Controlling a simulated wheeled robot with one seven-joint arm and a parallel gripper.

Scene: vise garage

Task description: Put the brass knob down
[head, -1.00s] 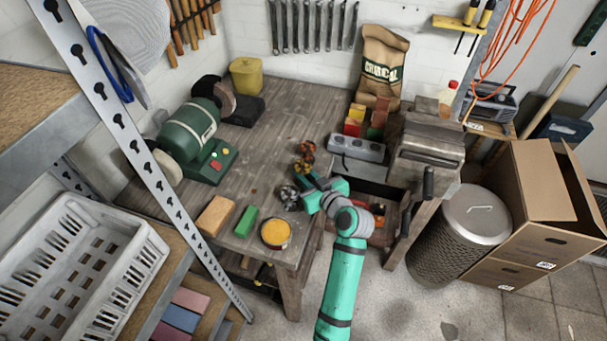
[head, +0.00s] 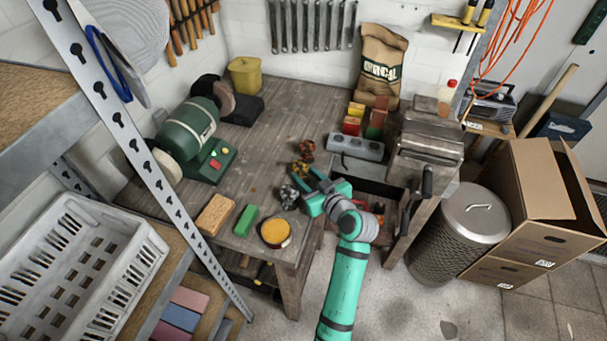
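A small cluster of knobs sits on the workbench near its front edge. The brass knob (head: 299,168) is the yellowish one in the middle. A reddish copper-like knob (head: 306,147) is behind it and a grey knob (head: 289,195) is in front. My gripper (head: 306,187) is low over the bench, just right of the brass and grey knobs. Its teal fingers are spread apart, with nothing visible held between them. The brass knob appears to rest on the bench, close to the far finger; whether they touch I cannot tell.
A yellow-filled round tin (head: 276,233), a green block (head: 246,220) and a tan block (head: 215,215) lie to the left front. A green bench grinder (head: 190,140) stands left. Mid-bench is clear.

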